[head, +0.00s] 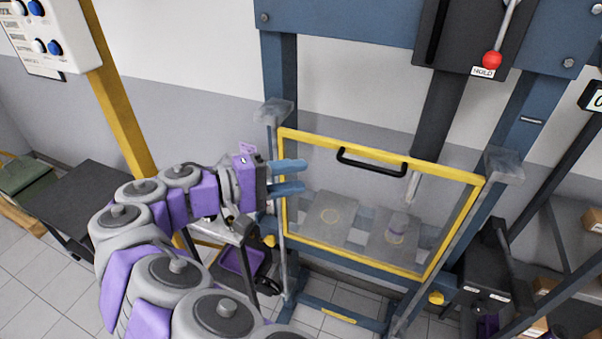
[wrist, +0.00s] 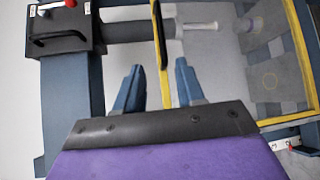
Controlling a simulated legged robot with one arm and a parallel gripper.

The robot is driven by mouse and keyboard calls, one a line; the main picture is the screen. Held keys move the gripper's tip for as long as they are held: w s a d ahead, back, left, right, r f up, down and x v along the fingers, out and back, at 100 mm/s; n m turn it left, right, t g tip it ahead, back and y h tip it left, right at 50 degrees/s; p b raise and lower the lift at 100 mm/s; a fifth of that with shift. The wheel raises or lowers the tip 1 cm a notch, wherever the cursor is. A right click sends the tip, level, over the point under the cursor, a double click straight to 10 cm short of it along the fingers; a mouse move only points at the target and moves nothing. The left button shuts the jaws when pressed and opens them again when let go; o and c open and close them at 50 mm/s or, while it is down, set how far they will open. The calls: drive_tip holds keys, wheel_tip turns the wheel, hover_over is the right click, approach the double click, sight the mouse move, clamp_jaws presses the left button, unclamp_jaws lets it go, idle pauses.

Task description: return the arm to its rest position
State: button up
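In the wrist view the open fingers (wrist: 158,88) point toward the guard's yellow frame (wrist: 161,62). The clear guard with the yellow frame (head: 358,262) covers the front of the blue press and has a black handle (head: 372,163). I cannot tell whether the fingers touch the guard.
Behind the guard, a small purple-topped part (head: 397,232) sits on the right plate. A lever with a red knob (head: 492,60) is above, by a HOLD label. A yellow post (head: 118,100) stands left. Shelves with boxes (head: 548,287) are at right.

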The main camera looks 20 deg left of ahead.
idle(0.5)
drive_tip(key=w+d+r+m+g+h+b, duration=0.15)
drive_tip(key=d+g, duration=0.25)
drive_tip(key=d, duration=0.7)
drive_tip(key=w+d+m+g+b, duration=0.1)
drive_tip(key=w+d+m+g, duration=0.2)
drive_tip(key=d, duration=0.8)
drive_tip(key=s+d+f+m+g+y+b, duration=0.1)
drive_tip(key=s+d+f+g+y, duration=0.2)
drive_tip(key=d, duration=0.4)
drive_tip(key=s+d+f+m+g+b, duration=0.1)
drive_tip(key=s+d+f+g, duration=0.1)
drive_tip(key=s+d, duration=0.35)
drive_tip(key=s+d+f+m+g+y+b, duration=0.1)
drive_tip(key=s+d+f+g+y+b, duration=0.1)
drive_tip(key=s+d+f+y, duration=0.45)
drive_tip(key=s+a+f+m+y+b, duration=0.3)
drive_tip(key=s+a+f+b, duration=0.1)
drive_tip(key=s+f, duration=0.8)
drive_tip(key=shift+s+a+f, duration=0.35)
drive_tip(key=shift+f, duration=0.2)
drive_tip(key=shift+a+m, duration=0.15)
drive_tip(key=shift+m, duration=0.1)
